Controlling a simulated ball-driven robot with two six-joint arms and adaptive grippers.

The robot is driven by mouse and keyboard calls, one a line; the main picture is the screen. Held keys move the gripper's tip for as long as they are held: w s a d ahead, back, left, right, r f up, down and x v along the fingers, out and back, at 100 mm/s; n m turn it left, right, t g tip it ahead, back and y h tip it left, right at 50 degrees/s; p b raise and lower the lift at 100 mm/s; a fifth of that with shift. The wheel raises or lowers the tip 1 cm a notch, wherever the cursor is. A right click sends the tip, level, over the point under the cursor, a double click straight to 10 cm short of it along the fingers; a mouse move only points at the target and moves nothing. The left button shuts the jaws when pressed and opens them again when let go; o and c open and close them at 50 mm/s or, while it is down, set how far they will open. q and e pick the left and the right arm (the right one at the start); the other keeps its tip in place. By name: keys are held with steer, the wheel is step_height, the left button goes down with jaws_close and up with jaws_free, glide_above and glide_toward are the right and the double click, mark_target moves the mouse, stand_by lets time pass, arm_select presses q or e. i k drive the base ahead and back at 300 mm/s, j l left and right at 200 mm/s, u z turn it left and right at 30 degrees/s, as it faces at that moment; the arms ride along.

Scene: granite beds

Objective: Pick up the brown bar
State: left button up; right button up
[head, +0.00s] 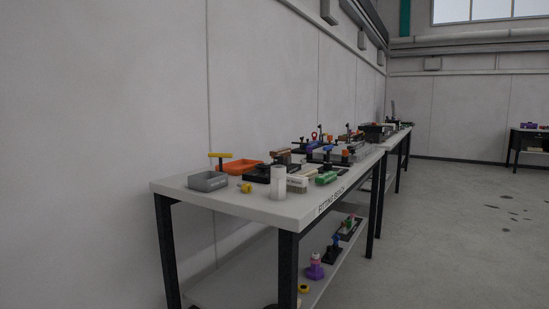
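A small brown block-like piece (284,155) sits among the tools on the fitting bench (262,209), behind a white cylinder. Another brownish piece (351,136) lies farther back on the benches. Both are small and partly hidden, so I cannot tell which one is the brown bar. Neither of my grippers is in view.
A lower shelf holds a purple piece (314,268). Open floor (440,230) lies right.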

mark_target(286, 152)
steer(key=u, duration=0.65)
steer(key=i+l+u, duration=0.15)
steer(key=l+u, duration=0.25)
steer(key=i+l+u, duration=0.1)
steer(key=l+u, duration=0.7)
steer(key=i+j, duration=0.05)
